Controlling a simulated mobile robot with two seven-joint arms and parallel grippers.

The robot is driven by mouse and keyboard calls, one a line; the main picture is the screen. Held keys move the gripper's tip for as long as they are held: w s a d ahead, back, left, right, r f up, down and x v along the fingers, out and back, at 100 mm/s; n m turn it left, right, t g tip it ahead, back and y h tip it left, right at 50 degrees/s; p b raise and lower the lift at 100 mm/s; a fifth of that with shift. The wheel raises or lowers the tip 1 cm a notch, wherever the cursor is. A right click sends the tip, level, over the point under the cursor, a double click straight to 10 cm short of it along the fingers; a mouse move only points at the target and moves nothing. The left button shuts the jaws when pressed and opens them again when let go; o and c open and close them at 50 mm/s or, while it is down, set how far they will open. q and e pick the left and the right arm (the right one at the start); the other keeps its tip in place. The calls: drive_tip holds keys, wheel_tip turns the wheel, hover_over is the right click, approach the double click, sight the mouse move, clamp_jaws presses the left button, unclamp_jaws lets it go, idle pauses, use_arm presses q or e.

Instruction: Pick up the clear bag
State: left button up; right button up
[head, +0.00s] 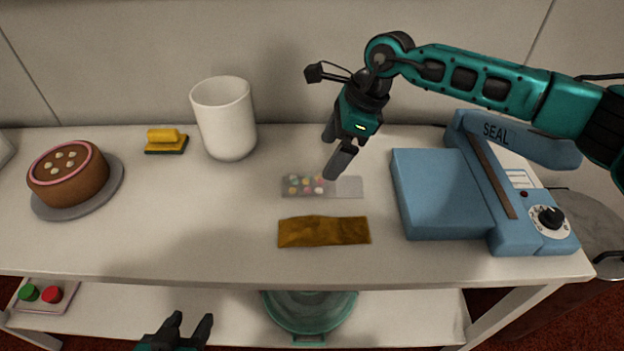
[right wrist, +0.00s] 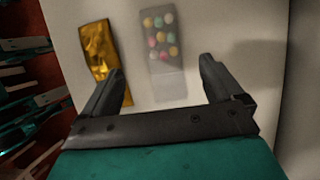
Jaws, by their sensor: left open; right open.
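The clear bag (head: 348,187) lies flat on the table, with colourful round pieces in its left part. It also shows in the right wrist view (right wrist: 168,85), ahead of and between the fingers. My right gripper (head: 336,152) is open and empty above the bag, its fingers pointing down toward it. In the right wrist view my right gripper (right wrist: 165,82) has its two fingers wide apart. My left gripper (head: 188,325) is open and empty at the bottom of the head view, in front of the table and away from the bag.
A gold bag (head: 324,231) lies just in front of the clear bag. A blue sealer (head: 440,195) stands to the right. A white canister (head: 224,118), a yellow-handled brush (head: 166,140) and a cake (head: 68,174) on a turntable (head: 112,192) stand to the left.

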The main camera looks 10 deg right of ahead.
sight(315, 177)
drive_tip(key=x, duration=0.2)
drive_tip(key=shift+a+f, duration=0.15)
drive_tip(key=shift+f, duration=0.1)
drive_tip(key=x, duration=0.5)
drive_tip(key=shift+w+f, duration=0.2)
drive_tip(key=shift+f, duration=0.1)
drive_tip(key=shift+r, duration=0.1)
drive_tip(key=c, duration=1.1)
